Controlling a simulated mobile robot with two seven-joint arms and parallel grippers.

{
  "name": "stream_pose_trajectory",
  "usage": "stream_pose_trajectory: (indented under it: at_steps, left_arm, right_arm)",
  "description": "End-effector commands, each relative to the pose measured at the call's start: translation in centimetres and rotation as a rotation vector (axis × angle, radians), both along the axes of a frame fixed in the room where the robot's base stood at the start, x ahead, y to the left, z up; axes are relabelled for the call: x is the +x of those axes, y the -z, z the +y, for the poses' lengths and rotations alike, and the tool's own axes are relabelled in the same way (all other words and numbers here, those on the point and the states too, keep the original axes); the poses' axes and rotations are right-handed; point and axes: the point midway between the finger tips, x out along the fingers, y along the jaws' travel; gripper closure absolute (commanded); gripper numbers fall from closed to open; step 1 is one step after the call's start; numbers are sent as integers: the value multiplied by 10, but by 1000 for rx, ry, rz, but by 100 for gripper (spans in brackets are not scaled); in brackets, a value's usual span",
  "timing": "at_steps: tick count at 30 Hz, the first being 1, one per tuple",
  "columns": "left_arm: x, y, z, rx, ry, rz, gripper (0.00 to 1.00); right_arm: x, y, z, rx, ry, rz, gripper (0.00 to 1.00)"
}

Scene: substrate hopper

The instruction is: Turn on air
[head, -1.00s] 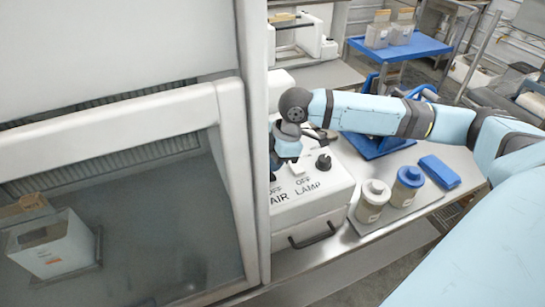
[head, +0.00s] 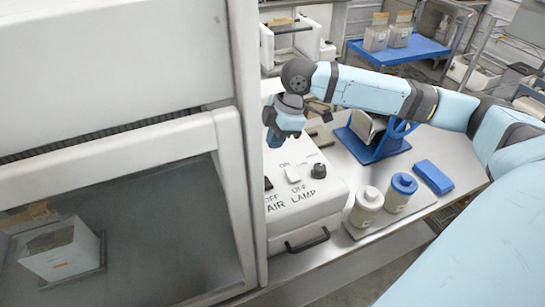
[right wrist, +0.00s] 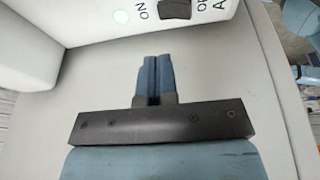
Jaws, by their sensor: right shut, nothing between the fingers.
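The white control box (head: 305,205) stands right of the cabinet and carries the labels AIR and LAMP. The dark AIR rocker switch (head: 268,183) is partly cut off by the cabinet's post in the head view. It also shows at the top of the right wrist view (right wrist: 177,8), beside the word ON. I cannot tell which way the rocker is tipped. My right gripper (head: 273,141) is shut and empty, above the back of the box, apart from the switch. Its fingers point toward the panel in the right wrist view (right wrist: 153,62).
Two lidded jars (head: 367,205) (head: 401,192), a blue block (head: 433,177) and a blue stand (head: 372,147) are on the bench to the right. The cabinet's post (head: 248,150) is close on the left.

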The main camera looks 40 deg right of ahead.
Motion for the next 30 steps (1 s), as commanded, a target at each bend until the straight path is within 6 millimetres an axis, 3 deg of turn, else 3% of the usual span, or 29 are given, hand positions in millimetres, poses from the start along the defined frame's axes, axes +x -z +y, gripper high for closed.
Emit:
stream_pose_trajectory:
  at_steps: [3,9,30]
  left_arm:
    - [0,5,-1,-1,1,2,57]
    - [3,5,-1,-1,5,-3,57]
    - [5,3,-2,-1,7,-8,57]
  right_arm:
    - [4,-19,-8,0,1,-4,100]
    - [6,-37,-14,-1,1,-2,100]
    - [6,-40,-14,0,0,0,100]
